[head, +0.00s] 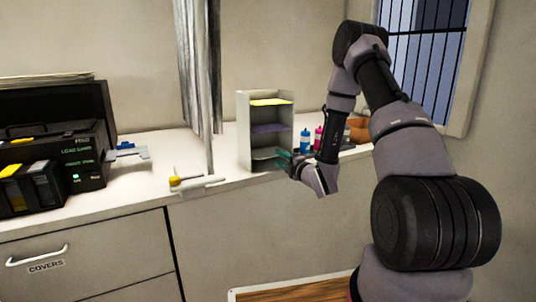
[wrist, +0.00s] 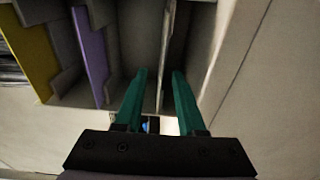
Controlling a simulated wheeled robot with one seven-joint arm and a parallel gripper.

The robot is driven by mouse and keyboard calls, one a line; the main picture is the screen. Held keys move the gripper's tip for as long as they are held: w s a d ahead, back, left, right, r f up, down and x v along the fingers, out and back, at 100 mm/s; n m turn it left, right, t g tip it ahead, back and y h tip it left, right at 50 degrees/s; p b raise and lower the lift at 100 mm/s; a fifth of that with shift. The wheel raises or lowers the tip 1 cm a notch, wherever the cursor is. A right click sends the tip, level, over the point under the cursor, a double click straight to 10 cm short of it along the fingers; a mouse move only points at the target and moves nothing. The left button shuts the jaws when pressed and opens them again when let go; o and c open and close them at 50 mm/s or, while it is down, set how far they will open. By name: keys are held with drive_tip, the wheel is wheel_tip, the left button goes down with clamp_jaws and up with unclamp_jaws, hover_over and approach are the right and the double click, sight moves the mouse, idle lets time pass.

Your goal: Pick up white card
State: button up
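A pale organizer (head: 244,135) with stacked shelves stands on the counter. Its upper shelf holds yellow card (head: 270,102) and its middle shelf purple card (head: 268,128). A pale sheet, apparently the white card (head: 266,153), lies on the lowest visible level. My gripper (head: 284,158) is at the organizer's lower front. In the wrist view the gripper (wrist: 159,72) has its two green fingers apart, with a pale thin edge (wrist: 172,55) between or just beyond them. I cannot tell whether this edge is the white card or a shelf, or whether a finger touches it.
Blue (head: 305,142) and pink (head: 318,138) bottles stand right of the organizer, near an orange-brown container (head: 358,130). A yellow-and-white tool (head: 190,182) lies on the counter's front left. A black machine (head: 60,150) stands at far left. A brown surface (head: 290,292) is below.

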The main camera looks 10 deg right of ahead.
sight(273, 154)
drive_tip(key=x, duration=0.5)
drive_tip(key=shift+w+f, duration=0.15)
drive_tip(key=shift+w, duration=0.3)
clamp_jaws()
